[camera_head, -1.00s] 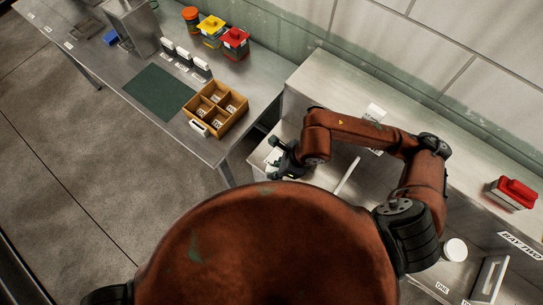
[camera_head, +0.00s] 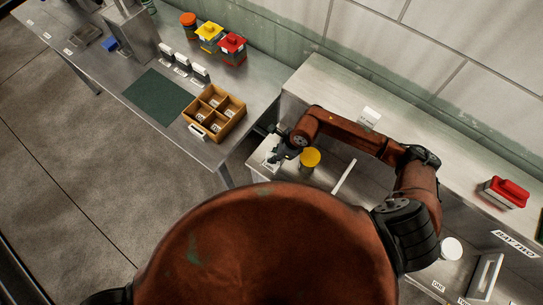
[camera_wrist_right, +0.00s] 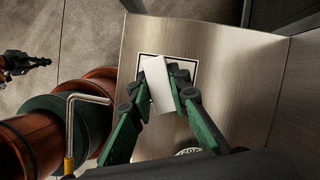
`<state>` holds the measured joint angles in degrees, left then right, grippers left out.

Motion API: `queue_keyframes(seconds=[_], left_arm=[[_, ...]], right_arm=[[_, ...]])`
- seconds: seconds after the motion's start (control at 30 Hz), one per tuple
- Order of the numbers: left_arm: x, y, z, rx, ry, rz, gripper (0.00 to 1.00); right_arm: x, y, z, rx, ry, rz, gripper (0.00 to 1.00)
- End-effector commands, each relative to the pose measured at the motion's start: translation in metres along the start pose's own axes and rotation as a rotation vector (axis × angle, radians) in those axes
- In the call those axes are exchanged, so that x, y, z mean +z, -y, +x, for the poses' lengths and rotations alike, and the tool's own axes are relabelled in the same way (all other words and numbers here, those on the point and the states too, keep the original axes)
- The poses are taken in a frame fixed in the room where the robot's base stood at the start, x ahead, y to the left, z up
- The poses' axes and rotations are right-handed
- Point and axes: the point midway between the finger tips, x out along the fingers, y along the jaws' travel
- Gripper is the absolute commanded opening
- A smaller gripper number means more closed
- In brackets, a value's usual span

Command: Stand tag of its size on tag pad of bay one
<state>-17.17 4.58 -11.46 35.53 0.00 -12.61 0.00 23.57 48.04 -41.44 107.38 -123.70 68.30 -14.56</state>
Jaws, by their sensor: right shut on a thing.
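My right gripper (camera_head: 280,157) is over the near left corner of the lower steel surface. In the right wrist view its green fingers (camera_wrist_right: 170,92) are shut on a small white tag (camera_wrist_right: 164,84). The tag is in front of the black-outlined square tag pad (camera_wrist_right: 193,66), covering part of it. I cannot tell whether the tag touches the pad. A round printed label (camera_wrist_right: 187,152) shows partly below. A dark gripper, apparently my left one (camera_wrist_right: 22,64), shows small at the left edge of the wrist view, its jaws unclear.
A yellow-lidded jar (camera_head: 311,157) stands close right of the gripper, with a white divider (camera_head: 344,176) beyond. A wooden divided box (camera_head: 240,122) holding several tags, a green mat (camera_head: 157,97), and yellow (camera_head: 209,33) and red (camera_head: 232,44) lidded containers are on the left bench.

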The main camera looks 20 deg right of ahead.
Motion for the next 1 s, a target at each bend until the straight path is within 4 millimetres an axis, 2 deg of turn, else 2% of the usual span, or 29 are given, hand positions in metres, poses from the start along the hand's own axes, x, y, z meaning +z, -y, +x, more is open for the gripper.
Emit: queue_keyframes(seconds=[0.4,0.43,0.63,1.0], left_arm=[[0.0015,-0.0003,0.0024,0.0,0.002,0.0,0.0],[0.0013,-0.0002,0.0014,0.0,0.002,0.0,0.0],[0.0013,-0.0002,0.0008,0.0,0.002,0.0,0.0],[0.0005,-0.0001,-0.0026,0.0,0.001,0.0,0.0]], right_arm=[[-0.0033,0.0002,0.0093,-0.001,0.001,-0.002,0.0],[-0.0029,0.0001,0.0083,-0.001,0.001,-0.002,0.19],[-0.0027,0.0001,0.0076,-0.001,0.001,-0.001,0.32],[-0.0013,0.0001,0.0041,-0.001,0.001,-0.001,0.34]])
